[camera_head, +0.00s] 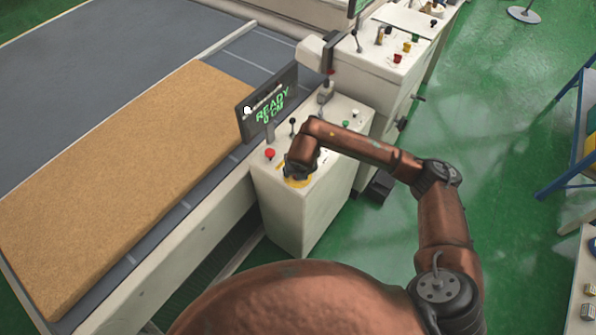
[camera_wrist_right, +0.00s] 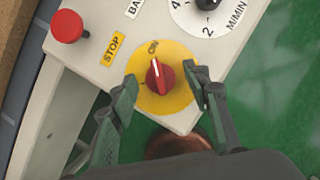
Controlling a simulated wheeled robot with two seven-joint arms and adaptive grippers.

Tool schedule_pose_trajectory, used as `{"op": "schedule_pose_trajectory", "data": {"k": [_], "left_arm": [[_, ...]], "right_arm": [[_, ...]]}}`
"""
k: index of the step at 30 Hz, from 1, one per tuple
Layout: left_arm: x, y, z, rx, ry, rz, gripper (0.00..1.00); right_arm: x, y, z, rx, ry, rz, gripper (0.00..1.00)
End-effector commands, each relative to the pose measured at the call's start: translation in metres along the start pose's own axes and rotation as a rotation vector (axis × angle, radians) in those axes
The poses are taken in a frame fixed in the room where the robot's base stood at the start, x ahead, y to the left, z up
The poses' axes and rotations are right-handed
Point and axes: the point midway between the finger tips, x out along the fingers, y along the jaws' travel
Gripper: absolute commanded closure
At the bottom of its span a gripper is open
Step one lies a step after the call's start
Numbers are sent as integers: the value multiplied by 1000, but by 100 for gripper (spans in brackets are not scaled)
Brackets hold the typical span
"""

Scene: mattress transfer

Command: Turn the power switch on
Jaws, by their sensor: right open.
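The power switch (camera_wrist_right: 159,76) is a red rotary knob with a white pointer line, on a round yellow plate (camera_wrist_right: 150,101) marked ON. In the right wrist view its pointer is tilted slightly toward the ON label (camera_wrist_right: 153,47). My right gripper (camera_wrist_right: 160,82) is open, with one green finger on each side of the knob. I cannot tell whether the fingers touch it. In the head view my right gripper (camera_head: 297,172) is over the yellow plate (camera_head: 298,182) on the white control box (camera_head: 310,205), and it hides the knob. My left gripper is not in view.
A red stop button (camera_wrist_right: 67,26) is close by at the upper left in the wrist view. A speed dial (camera_wrist_right: 207,3) is at the top. A display reading READY (camera_head: 268,101) stands behind the box. A tan mattress (camera_head: 120,180) lies on the grey conveyor (camera_head: 120,50).

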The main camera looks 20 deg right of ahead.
Motion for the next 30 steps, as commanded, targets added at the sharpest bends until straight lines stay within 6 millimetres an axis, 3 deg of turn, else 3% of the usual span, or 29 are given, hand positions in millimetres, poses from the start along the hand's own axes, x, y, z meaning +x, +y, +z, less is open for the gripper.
{"op": "schedule_pose_trajectory", "data": {"k": [16, 21, 30], "left_arm": [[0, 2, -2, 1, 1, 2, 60], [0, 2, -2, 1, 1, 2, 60], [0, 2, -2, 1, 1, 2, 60]], "right_arm": [[-99, 0, 2, 0, -5, 2, 56], [-114, 0, 1, 0, -3, 0, 56], [-116, 0, 1, 0, -2, 0, 56]]}}
